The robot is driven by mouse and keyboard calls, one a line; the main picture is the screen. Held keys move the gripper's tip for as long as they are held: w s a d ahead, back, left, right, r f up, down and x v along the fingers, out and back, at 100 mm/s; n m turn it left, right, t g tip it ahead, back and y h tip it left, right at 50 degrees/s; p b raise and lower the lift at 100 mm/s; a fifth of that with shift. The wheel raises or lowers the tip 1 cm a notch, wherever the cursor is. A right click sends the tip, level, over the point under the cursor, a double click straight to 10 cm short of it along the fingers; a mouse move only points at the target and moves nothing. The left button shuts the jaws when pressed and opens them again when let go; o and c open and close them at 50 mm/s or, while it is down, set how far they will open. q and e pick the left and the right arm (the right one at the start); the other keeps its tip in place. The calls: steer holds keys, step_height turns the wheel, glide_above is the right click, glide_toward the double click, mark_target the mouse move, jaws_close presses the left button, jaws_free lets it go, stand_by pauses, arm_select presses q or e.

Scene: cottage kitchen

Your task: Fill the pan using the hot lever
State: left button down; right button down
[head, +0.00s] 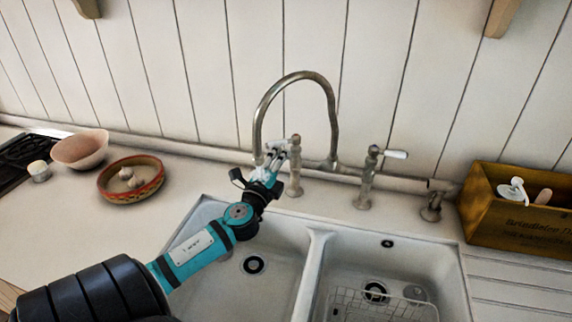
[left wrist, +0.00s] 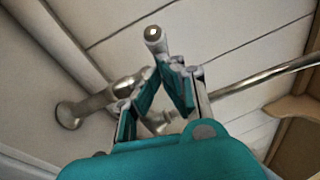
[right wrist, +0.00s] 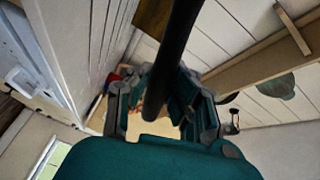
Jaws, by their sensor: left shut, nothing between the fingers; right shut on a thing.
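A metal tap with a tall curved spout (head: 298,76) stands behind the double sink. Its left valve (head: 296,178) is by my left gripper (head: 275,158), which is shut and empty. That valve's lever is hidden or blends with the fingers. In the left wrist view, a round metal post end (left wrist: 154,36) shows just beyond the left fingertips (left wrist: 172,72); contact is unclear. The right valve (head: 366,180) has a white lever (head: 396,154) pointing right. My right gripper (right wrist: 160,92) is shut on a dark handle (right wrist: 174,50), probably the pan's. The pan's body is not visible.
The left basin (head: 262,290) looks empty; the right basin (head: 388,243) holds a wire rack (head: 385,306). A wooden crate (head: 515,222) stands right of the sink. A patterned dish (head: 118,196) and a pink bowl (head: 80,149) are on the left counter.

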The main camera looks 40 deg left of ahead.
mark_target(270, 148)
steer(key=shift+f, duration=0.35)
steer(key=shift+f+b, duration=0.1)
steer(key=shift+b, duration=0.2)
arm_select(q)
steer(key=shift+m+t+h, duration=0.3)
steer(key=shift+m+h, duration=0.2)
steer(key=shift+h, duration=0.3)
steer(key=shift+w+a, duration=0.2)
steer(key=shift+a, duration=0.95)
steer(key=shift+w+a, duration=0.2)
steer(key=shift+a, duration=1.05)
steer(key=shift+f, duration=0.2)
